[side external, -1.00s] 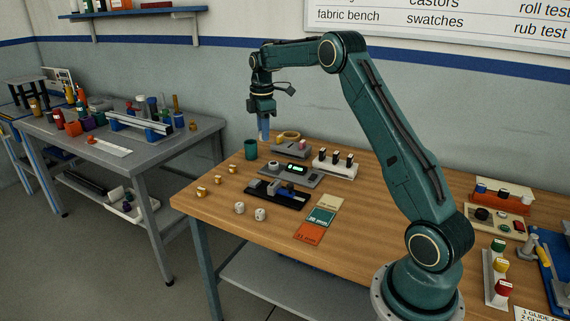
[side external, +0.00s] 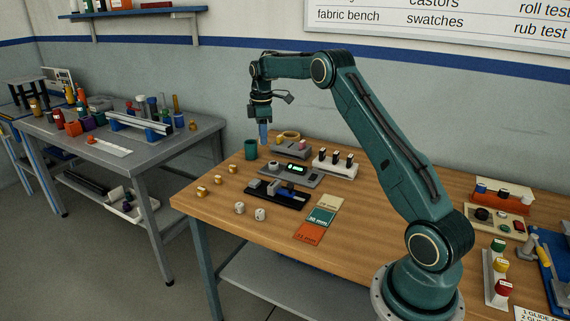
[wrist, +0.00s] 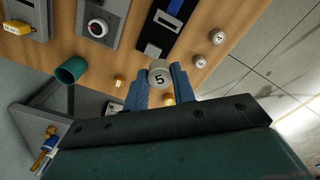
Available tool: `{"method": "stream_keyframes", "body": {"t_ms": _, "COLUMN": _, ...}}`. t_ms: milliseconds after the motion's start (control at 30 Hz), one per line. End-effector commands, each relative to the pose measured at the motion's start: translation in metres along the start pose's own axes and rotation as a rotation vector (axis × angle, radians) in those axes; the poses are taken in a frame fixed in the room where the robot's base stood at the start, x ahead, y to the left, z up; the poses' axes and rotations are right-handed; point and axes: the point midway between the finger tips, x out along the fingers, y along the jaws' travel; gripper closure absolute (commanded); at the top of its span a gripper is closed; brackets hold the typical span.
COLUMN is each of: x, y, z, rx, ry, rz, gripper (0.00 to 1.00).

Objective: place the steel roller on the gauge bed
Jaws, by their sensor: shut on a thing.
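My gripper (side external: 264,138) hangs above the back left of the wooden bench in the side view, fingers pointing down. In the wrist view its blue fingers (wrist: 160,80) are shut on a steel roller (wrist: 160,72), a short grey cylinder whose end face is marked 5. The roller cannot be made out in the side view. A black bed with a grey block and a blue strip, which looks like the gauge bed (side external: 290,200), lies on the bench below and in front of my gripper. It also shows in the wrist view (wrist: 185,37). The roller is apart from it.
A grey unit with a green display (side external: 315,181) sits behind the black bed. A green cup (side external: 250,149) stands left of my gripper. Two pale numbered rollers (side external: 239,208) and several brass ones (side external: 202,192) stand nearby. Coloured cards (side external: 320,215) lie to the right.

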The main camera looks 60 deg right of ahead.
Motion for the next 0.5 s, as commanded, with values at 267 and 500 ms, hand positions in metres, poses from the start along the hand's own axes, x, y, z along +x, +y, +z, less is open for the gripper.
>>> {"method": "stream_keyframes", "body": {"t_ms": 267, "x": 0.054, "y": -0.001, "z": 0.000, "rx": 0.000, "ry": -0.001, "rz": -0.004, "gripper": 1.00}}
{"method": "stream_keyframes", "body": {"t_ms": 500, "x": 0.099, "y": 0.000, "z": 0.000, "rx": -0.001, "ry": -0.001, "rz": -0.003, "gripper": 1.00}}
